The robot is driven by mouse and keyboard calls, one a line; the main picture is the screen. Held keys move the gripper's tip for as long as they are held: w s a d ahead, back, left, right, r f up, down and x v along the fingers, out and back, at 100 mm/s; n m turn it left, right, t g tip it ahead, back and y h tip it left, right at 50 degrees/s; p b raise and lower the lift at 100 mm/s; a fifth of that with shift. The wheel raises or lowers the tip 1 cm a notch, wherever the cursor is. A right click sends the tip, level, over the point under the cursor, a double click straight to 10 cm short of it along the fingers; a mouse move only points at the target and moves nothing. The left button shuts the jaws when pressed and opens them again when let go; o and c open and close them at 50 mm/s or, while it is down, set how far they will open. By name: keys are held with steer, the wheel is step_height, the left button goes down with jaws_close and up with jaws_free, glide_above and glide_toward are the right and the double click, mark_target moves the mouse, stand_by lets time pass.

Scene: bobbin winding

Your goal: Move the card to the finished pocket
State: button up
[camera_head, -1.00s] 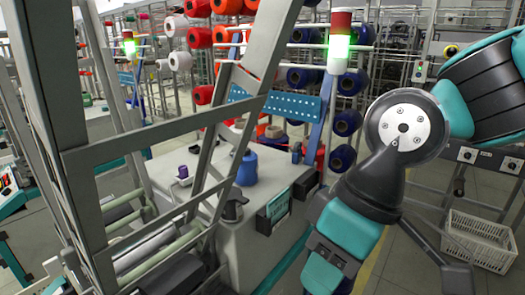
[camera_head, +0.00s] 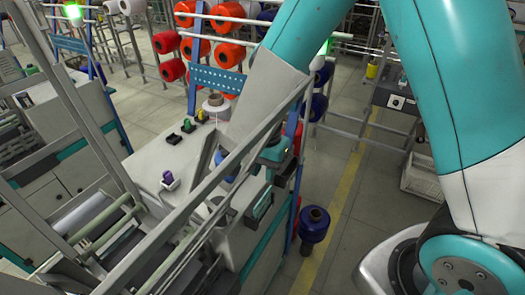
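My arm comes down from the upper right, and its teal end, with my gripper (camera_head: 272,154), is at the machine's front corner behind a slanted grey frame bar. The fingers are hidden or too small to make out, so I cannot tell whether they are open or hold anything. A teal-edged holder (camera_head: 258,209) is on the machine's side face, just below my gripper. I cannot make out a distinct card, nor which pocket is the finished one.
Grey frame bars (camera_head: 85,130) cross the foreground. Small coloured items and a cone (camera_head: 215,104) stand on the machine top (camera_head: 150,158). A dark blue spool stack (camera_head: 314,226) stands on the floor to the right. Open floor with a yellow line lies beyond it.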

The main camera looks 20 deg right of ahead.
mark_target(263, 197)
steer(key=shift+w+f+m, duration=0.15)
steer(key=shift+f+m, duration=0.15)
steer(key=shift+f, duration=0.15)
step_height(263, 197, down, 9)
steer(key=b, duration=0.7)
steer(key=shift+a+r, duration=0.1)
steer(key=shift+r, duration=0.05)
jaws_close()
steer(key=shift+r, duration=0.2)
step_height(263, 197, up, 7)
steer(key=p, duration=0.6)
steer(key=shift+r, duration=0.2)
steer(key=shift+f, duration=0.1)
